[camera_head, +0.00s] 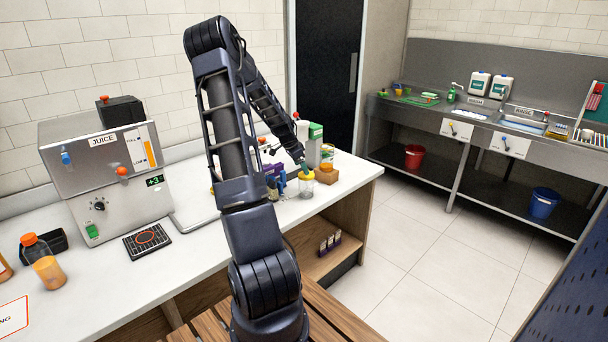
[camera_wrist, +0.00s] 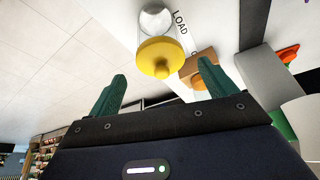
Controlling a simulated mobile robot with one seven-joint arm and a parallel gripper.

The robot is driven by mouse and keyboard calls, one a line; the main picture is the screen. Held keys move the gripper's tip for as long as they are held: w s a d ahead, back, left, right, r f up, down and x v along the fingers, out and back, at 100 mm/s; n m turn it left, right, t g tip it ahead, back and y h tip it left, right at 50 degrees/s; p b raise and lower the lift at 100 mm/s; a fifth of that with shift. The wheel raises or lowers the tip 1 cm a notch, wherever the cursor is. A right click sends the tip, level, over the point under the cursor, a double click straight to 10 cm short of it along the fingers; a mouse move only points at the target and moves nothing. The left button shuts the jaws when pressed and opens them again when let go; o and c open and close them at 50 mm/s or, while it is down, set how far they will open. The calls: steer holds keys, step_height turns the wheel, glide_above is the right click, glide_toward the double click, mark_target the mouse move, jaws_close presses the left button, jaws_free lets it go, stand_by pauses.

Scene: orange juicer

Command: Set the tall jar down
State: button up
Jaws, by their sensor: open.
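The tall jar (camera_head: 306,188) is clear with a yellow lid and stands upright on the white counter near its front right end. In the wrist view the jar (camera_wrist: 158,50) shows lid-first, beside the printed word LOAD. My gripper (camera_head: 304,168) is just above the jar in the head view. In the wrist view its green fingers (camera_wrist: 163,70) are spread apart with nothing held between them. The lid lies just past the fingertips, between them in the picture; contact cannot be told.
An orange-brown block (camera_head: 326,174) sits right beside the jar, with a green-and-white carton (camera_head: 314,146) behind. Small bottles and purple items (camera_head: 268,181) crowd the left. The juice machine (camera_head: 105,175) stands farther left. The counter's front edge is close to the jar.

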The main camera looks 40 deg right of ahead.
steer(key=shift+v, duration=2.15)
steer(key=s+a+r+n+t+y, duration=0.1)
steer(key=a+r+n, duration=0.3)
steer(key=a, duration=0.6)
steer(key=s+a+r+n+t+y, duration=0.1)
steer(key=a+r+n+t, duration=0.15)
steer(key=a+r, duration=0.6)
steer(key=s+a+r+n+t+y, duration=0.1)
steer(key=a+r+n, duration=0.25)
steer(key=a, duration=0.75)
steer(key=s+a+r+n, duration=0.2)
steer(key=s+a+n, duration=0.3)
steer(key=s+a, duration=0.4)
steer(key=s+a+r+n+t+y, duration=0.1)
steer(key=s+a+r+n, duration=0.2)
steer(key=s+a+n, duration=0.3)
steer(key=shift+s+a+n, duration=0.3)
steer(key=shift+s+a, duration=1.5)
steer(key=shift+a, duration=1.1)
steer(key=shift+t, duration=0.25)
